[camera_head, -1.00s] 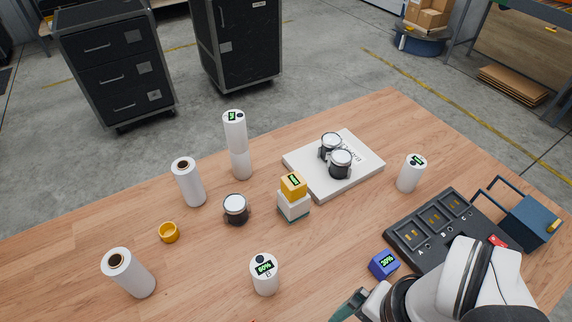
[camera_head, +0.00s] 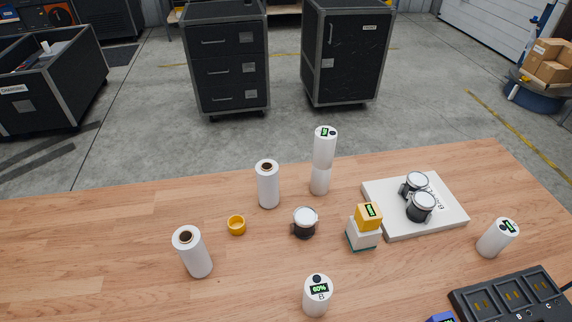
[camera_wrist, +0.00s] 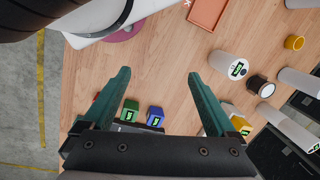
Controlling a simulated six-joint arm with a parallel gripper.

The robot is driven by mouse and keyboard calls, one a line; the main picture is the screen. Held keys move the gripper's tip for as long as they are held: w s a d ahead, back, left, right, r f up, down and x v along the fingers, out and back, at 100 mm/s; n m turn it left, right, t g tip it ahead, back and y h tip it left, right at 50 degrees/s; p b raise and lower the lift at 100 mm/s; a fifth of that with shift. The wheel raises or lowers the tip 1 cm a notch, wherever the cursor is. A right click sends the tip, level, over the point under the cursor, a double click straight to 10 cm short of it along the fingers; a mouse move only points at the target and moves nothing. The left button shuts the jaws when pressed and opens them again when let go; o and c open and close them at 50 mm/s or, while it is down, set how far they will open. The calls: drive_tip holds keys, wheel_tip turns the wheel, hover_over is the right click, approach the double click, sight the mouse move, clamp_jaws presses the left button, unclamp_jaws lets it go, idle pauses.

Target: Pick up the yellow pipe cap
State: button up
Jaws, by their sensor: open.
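The yellow pipe cap (camera_head: 236,225) is a small, short, hollow ring-like cap standing on the wooden table, open side up. It sits between two white rolls, left of a black-and-white gauge. In the wrist view the yellow pipe cap (camera_wrist: 294,42) shows near the upper right edge, well to the right of my gripper. My gripper (camera_wrist: 158,76) has its two green fingers spread apart with nothing between them, over the table. It is out of sight in the head view.
Near the cap stand a white roll (camera_head: 193,252), another roll (camera_head: 268,185) and the gauge (camera_head: 305,223). A 60% canister (camera_head: 317,296) stands in front. Right are a stacked yellow block (camera_head: 368,215) and a white board (camera_head: 453,215) with two gauges. The table's left part is clear.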

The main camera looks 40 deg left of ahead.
drive_tip(key=shift+c, duration=0.3)
drive_tip(key=m+g+y, duration=0.3)
drive_tip(key=m+y, duration=0.7)
drive_tip(key=y, duration=0.1)
hover_over(230, 221)
drive_tip(key=w+d, duration=0.1)
drive_tip(key=d, duration=0.3)
wheel_tip(230, 221, down, 15)
drive_tip(key=f, duration=0.5)
drive_tip(key=shift+w+d, duration=0.1)
drive_tip(key=shift+d, duration=0.15)
drive_tip(key=x, duration=0.2)
drive_tip(key=shift+a+f, duration=0.15)
drive_tip(key=shift+f, duration=0.2)
drive_tip(key=shift+a+f, duration=0.1)
drive_tip(key=shift+a, duration=0.2)
drive_tip(key=c, duration=1.4)
